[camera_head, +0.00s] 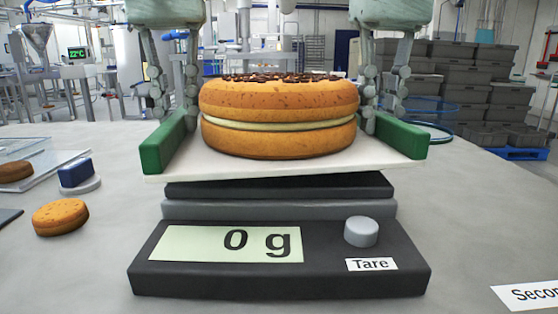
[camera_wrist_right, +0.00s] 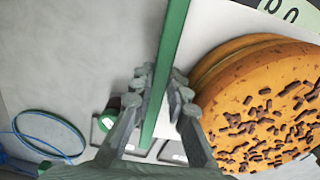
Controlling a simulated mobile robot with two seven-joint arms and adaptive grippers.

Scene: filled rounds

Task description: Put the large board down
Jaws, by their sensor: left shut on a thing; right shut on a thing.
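The large board (camera_head: 290,164) is white with an upright green handle (camera_head: 164,143) on its left edge and another (camera_head: 403,137) on its right edge. A big filled round cake (camera_head: 280,105) with dark sprinkles sits on it. My left gripper (camera_head: 172,108) is shut on the left handle. My right gripper (camera_head: 386,110) is shut on the right handle, which also shows between its fingers in the right wrist view (camera_wrist_right: 172,60). The board is over the dark scale (camera_head: 280,273), whose display (camera_head: 226,244) reads 0 g. A gap under the board is hard to judge.
A small round cake (camera_head: 60,217) lies on the table at the left, near a blue block on a light round base (camera_head: 78,176) and a clear tray (camera_head: 45,166). A printed card (camera_head: 528,295) lies at the front right. A blue ring (camera_head: 425,132) lies behind the right handle.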

